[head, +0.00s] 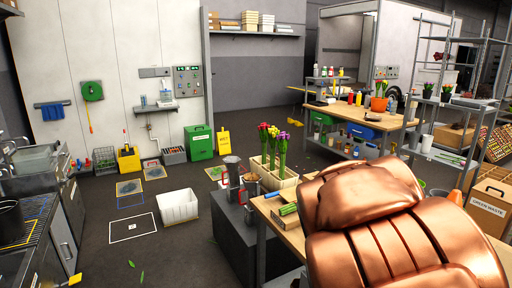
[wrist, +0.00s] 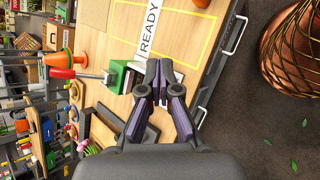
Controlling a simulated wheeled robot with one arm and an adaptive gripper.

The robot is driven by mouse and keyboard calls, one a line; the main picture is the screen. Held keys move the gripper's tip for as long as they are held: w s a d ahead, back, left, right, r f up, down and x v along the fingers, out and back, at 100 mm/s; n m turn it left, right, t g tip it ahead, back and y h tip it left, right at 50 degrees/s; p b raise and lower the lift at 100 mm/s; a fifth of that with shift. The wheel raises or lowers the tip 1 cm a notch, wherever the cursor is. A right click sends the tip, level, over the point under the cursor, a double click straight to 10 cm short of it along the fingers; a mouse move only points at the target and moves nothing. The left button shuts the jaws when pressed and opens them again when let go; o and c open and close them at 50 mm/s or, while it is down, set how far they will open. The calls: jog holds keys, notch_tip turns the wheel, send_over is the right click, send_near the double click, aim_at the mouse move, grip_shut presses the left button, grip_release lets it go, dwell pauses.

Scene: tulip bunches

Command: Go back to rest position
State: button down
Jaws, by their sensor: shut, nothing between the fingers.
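My gripper (wrist: 158,66) shows in the wrist view, its dark fingers with purple sides brought together and nothing held between them. It is over the wooden bench (wrist: 122,22), beside a READY label (wrist: 149,28) and a yellow outlined area. In the head view the gripper cannot be seen. Tulip bunches (head: 271,137) in red, green and purple stand upright in a pale divided crate (head: 285,182) in the head view.
A green object (wrist: 117,76) lies close left of the fingers. An orange pot (wrist: 68,62) stands farther left. In the head view, a white bin (head: 178,207) stands on the floor, and a workbench (head: 357,116) stands behind. Open floor lies at centre left.

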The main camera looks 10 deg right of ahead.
jog(key=s+a+f+m+y, duration=0.2)
jog(key=s+a+y, duration=0.1)
jog(key=a, duration=0.5)
jog(key=s+a+f+m+y, duration=0.1)
jog(key=s+a+f+y, duration=0.1)
jog(key=s+a, duration=0.4)
jog(key=s+a+f+m+y, duration=0.2)
jog(key=s+a+y, duration=0.1)
jog(key=a, duration=0.7)
jog(key=shift+s+a+f+m+y, duration=0.3)
jog(key=shift+s+y, duration=0.1)
jog(key=shift+s, duration=0.25)
jog(key=shift+d, duration=0.15)
